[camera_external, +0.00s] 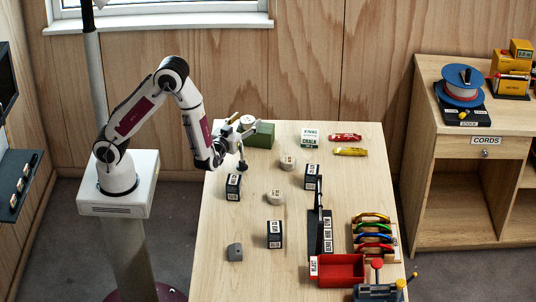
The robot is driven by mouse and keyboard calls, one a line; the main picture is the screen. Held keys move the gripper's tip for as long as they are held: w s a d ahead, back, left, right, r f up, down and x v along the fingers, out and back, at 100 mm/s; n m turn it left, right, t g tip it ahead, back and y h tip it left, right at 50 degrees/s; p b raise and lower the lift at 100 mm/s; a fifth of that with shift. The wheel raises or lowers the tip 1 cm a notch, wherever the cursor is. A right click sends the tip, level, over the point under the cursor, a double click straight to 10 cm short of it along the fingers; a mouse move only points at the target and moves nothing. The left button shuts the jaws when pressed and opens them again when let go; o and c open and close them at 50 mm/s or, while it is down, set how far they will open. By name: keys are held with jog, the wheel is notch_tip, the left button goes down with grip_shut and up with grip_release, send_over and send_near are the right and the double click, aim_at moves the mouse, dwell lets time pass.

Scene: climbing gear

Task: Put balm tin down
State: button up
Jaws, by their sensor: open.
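My gripper (241,146) is at the back left of the wooden table, just in front of a green box (263,135). Its jaws are open and I see nothing held between them. A small round item with a pale top (248,121) shows at the left end of the green box, close behind my gripper; it may be the balm tin, but its label is too small to read. Two other low round pale items, one toward the back (288,162) and one nearer the middle (276,197), lie on the table to the right of my gripper.
Dark labelled boxes stand at left (233,187), centre (275,234) and right (312,177). A grey block (235,252) is near the front left.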

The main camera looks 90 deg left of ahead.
aim_at(247, 120)
jog(key=s+d+r, duration=0.2)
jog(key=d+r, duration=0.2)
jog(key=r, duration=0.3)
jog(key=shift+d, duration=0.25)
dwell(0.6)
jog(key=shift+s+r, duration=0.1)
jog(key=shift+r, duration=0.05)
dwell(0.7)
